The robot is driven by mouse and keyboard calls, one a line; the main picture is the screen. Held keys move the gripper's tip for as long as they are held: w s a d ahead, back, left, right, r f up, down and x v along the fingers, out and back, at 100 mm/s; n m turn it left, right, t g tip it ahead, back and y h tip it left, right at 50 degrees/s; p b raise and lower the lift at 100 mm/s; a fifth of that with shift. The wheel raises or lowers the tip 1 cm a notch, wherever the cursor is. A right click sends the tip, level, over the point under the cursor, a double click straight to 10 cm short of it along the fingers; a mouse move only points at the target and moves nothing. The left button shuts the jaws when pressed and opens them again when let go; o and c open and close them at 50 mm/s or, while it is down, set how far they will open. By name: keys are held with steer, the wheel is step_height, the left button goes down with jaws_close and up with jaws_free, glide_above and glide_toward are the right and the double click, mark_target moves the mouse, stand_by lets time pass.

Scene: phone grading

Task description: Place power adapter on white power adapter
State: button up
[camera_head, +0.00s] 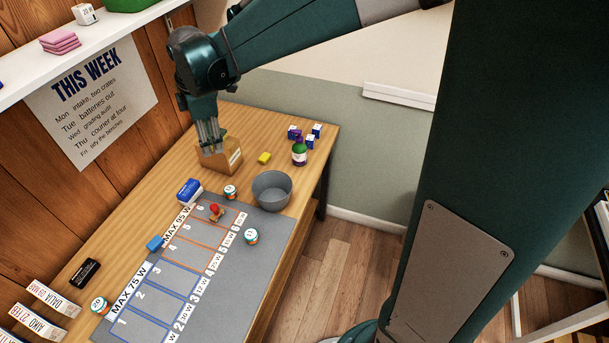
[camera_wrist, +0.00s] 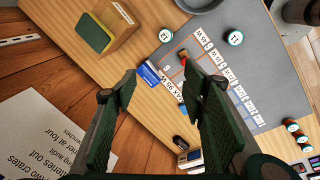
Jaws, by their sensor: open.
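I cannot make out a power adapter or a white power adapter for certain in either view. The grey mat (camera_head: 262,235) has numbered, outlined slots under "MAX 75 W" and "MAX 95 W". A small blue block (camera_head: 155,243) lies at its left edge, and a red-topped object (camera_head: 215,209) stands on its upper part. My gripper (camera_head: 211,147) points down at the cardboard box (camera_head: 228,160), overlapping it in the head view; contact cannot be told. In the wrist view the two fingers (camera_wrist: 160,75) are apart with nothing held; a blue and white carton (camera_wrist: 149,73) shows beyond them.
A grey bowl (camera_head: 272,190) stands at the mat's upper right. Round labelled tubs (camera_head: 250,236) stand on and around the mat. A yellow block (camera_head: 264,158), a green bottle (camera_head: 299,152) and small blue-white boxes (camera_head: 316,130) are near the far end. A black item (camera_head: 85,272) lies lower left.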

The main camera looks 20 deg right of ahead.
steer(key=s+d+r+m+t, duration=0.1)
steer(key=s+d+m, duration=0.4)
steer(key=s, duration=0.4)
steer(key=s+d+r+m+t, duration=0.1)
steer(key=s+d+m+t, duration=0.1)
steer(key=s+d+m, duration=0.4)
steer(key=s+d+r+m+t, duration=0.1)
steer(key=s+d+m, duration=0.5)
steer(key=s, duration=0.7)
steer(key=shift+s+d+r+m+t+h, duration=0.15)
steer(key=shift+s+r+m+t+h, duration=0.2)
steer(key=shift+r+m, duration=0.25)
